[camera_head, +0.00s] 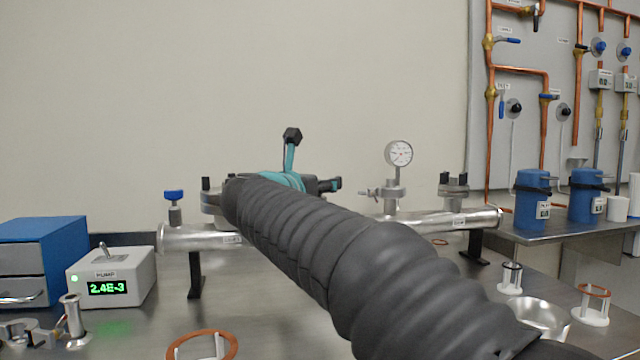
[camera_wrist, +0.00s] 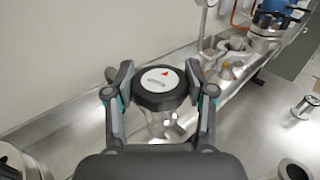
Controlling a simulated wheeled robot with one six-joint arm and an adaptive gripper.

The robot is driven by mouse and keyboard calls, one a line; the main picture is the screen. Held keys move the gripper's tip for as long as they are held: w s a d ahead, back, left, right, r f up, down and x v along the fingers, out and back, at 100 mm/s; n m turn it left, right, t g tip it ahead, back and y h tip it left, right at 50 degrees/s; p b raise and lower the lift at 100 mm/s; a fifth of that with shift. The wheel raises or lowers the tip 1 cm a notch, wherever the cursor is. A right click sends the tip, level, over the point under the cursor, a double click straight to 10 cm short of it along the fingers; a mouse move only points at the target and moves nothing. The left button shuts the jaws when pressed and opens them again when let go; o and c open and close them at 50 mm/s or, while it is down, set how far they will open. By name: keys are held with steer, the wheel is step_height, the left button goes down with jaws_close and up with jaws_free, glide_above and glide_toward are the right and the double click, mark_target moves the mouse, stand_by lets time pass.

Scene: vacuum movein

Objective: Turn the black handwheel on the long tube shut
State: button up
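The black handwheel (camera_wrist: 148,98) shows in the wrist view, with a white cap marked by a small red arrow. It sits on a metal valve body (camera_wrist: 165,125). My gripper (camera_wrist: 158,76) has one finger on each side of the handwheel, its pads at or very near the rim. I cannot tell whether the pads press on it. In the head view the long tube (camera_head: 440,222) lies horizontally on black stands, and my arm hides the handwheel. Parts of my gripper (camera_head: 312,168) show past the arm's end.
A blue-knobbed valve (camera_head: 174,205) stands at the tube's left end and a dial gauge (camera_head: 399,153) rises right of my arm. A white pump box (camera_head: 120,275) reads 2.4E-3. An orange ring (camera_head: 202,334) is at the front. Blue canisters (camera_head: 532,185) stand at right.

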steer(key=shift+w+a+m+g+h+p, duration=0.1)
steer(key=shift+m+g+h+p, duration=0.2)
steer(key=shift+m+g+h, duration=0.35)
steer(key=shift+m+g+h+p, duration=0.35)
steer(key=shift+m+g+h, duration=0.55)
steer(key=shift+h, duration=0.65)
steer(key=o, duration=1.2)
steer(key=shift+c, duration=0.2)
steer(key=v, duration=0.7)
steer(key=shift+s, duration=0.3)
